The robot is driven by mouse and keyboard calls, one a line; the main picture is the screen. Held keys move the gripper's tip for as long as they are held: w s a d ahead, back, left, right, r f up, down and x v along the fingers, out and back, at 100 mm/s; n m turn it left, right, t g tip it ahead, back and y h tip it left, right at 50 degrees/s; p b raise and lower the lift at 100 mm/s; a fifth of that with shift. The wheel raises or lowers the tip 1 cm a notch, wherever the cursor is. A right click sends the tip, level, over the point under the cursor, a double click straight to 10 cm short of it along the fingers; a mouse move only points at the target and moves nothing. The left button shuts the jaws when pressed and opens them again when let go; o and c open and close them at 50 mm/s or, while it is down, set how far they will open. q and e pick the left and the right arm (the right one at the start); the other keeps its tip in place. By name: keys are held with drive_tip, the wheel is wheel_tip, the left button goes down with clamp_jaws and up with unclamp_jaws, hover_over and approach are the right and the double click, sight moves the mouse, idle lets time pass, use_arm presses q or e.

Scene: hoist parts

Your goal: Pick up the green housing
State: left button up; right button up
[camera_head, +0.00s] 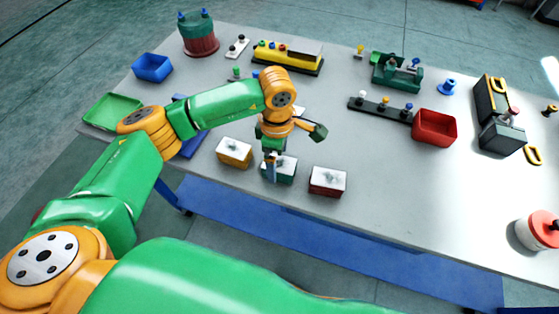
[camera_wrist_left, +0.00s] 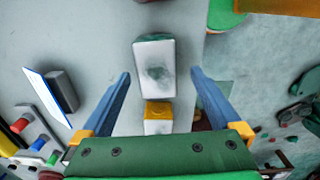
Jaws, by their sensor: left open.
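The green housing (camera_head: 283,179) stands near the table's front edge, a green block with a white top. It is the middle one of a row of three, between a yellow housing (camera_head: 233,158) and a red housing (camera_head: 326,189). My left gripper (camera_head: 271,170) points down over the green housing and partly covers it. In the left wrist view, its two blue fingers are spread wide and empty. There a white-topped block, seemingly the green housing (camera_wrist_left: 155,66), appears between the fingertips, with the yellow housing (camera_wrist_left: 158,110) nearer the palm. I cannot tell the fingers' height above the housing.
The neighbouring housings stand close on either side. A red bin (camera_head: 434,128) is to the right, with a dark bar holding knobs (camera_head: 380,109) beside it. A blue bin (camera_head: 152,67) and a green tray (camera_head: 112,112) are at left. The table's front right is mostly clear.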

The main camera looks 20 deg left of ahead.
use_arm(q)
drive_tip(key=shift+w+d+f, duration=0.2)
drive_tip(key=shift+w+f, duration=0.1)
drive_tip(key=shift+f, duration=0.2)
drive_tip(key=shift+s+r, duration=0.1)
drive_tip(key=shift+s, duration=0.05)
drive_tip(key=c, duration=1.1)
clamp_jaws()
